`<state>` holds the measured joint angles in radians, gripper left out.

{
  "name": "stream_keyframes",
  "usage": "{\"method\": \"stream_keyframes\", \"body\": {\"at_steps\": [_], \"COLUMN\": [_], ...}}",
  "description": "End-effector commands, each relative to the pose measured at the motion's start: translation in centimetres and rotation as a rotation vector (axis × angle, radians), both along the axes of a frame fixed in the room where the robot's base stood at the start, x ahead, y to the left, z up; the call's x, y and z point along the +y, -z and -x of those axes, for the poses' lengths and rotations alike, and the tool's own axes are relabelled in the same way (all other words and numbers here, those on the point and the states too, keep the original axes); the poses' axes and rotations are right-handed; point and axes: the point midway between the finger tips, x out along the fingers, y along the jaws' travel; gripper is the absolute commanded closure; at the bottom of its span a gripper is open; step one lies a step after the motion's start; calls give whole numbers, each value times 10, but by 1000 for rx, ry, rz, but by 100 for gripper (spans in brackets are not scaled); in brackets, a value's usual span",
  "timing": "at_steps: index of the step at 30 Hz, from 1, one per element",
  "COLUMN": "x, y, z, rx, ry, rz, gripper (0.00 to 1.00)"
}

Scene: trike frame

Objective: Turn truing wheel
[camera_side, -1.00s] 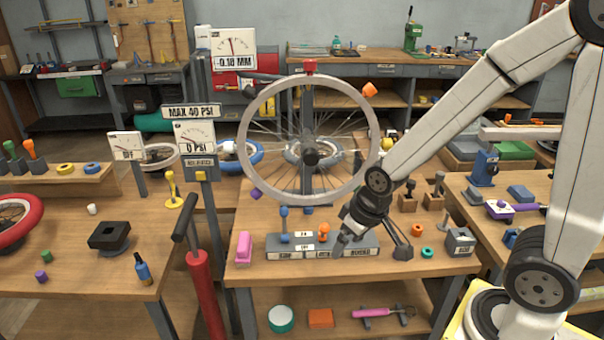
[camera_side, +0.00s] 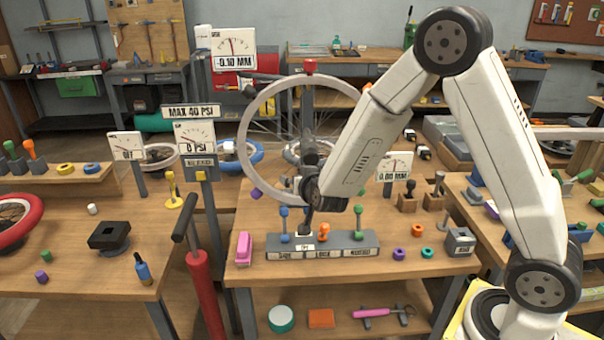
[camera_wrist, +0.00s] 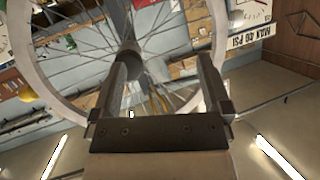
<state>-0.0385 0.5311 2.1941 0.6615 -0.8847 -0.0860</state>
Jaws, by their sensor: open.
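The truing wheel (camera_side: 244,122), with a grey rim and thin spokes, stands upright in its dark stand (camera_side: 309,100). My arm covers its lower right part in the side view. The wheel's rim (camera_wrist: 30,65) and hub (camera_wrist: 128,56) also show in the wrist view. My gripper (camera_wrist: 165,65) is open, with its two dark fingers apart in front of the wheel and spokes visible between them. The left finger is beside the hub in that picture; I cannot tell whether it touches. The fingers are hard to make out in the side view.
The stand's base carries blue (camera_side: 284,224), orange (camera_side: 324,232) and green (camera_side: 358,222) levers. One dial (camera_side: 233,46) reads about -0.10 MM; another (camera_side: 393,168) reads 0.00 MM. A pressure gauge (camera_side: 195,136) and red pump (camera_side: 205,295) stand left. A pink block (camera_side: 244,248) lies beside the base.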

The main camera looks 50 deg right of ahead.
Motion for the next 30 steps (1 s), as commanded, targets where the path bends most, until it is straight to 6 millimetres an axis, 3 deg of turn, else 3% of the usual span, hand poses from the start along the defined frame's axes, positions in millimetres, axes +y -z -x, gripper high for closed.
{"method": "stream_keyframes", "body": {"at_steps": [11, 22, 30], "x": [-39, -45, -55], "y": [-6, -8, -8], "z": [-4, -1, -10], "rx": [-220, -258, -257], "ry": [275, 328, 329], "rz": [184, 226, 225], "gripper": [2, 2, 2]}}
